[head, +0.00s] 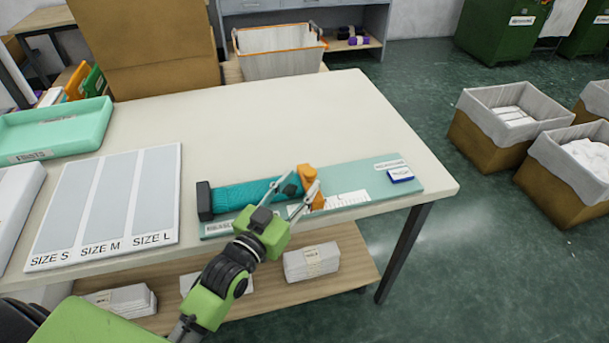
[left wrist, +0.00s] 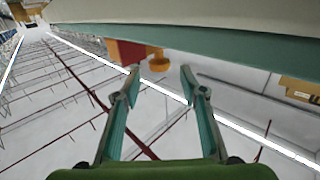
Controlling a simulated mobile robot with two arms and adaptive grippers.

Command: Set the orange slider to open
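The orange slider (head: 305,172) sits at the right end of a teal ribbed strip (head: 245,193) on a green board (head: 355,178). Whether a finger touches the slider cannot be told. My right gripper is out of view.
A black block (head: 204,201) stands at the strip's left end. A white ruler (head: 345,199) and a blue-and-white labelled piece (head: 400,174) lie on the board. A size chart (head: 108,205) and mint tray (head: 50,130) are left. The table (head: 240,120) is clear behind the board.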

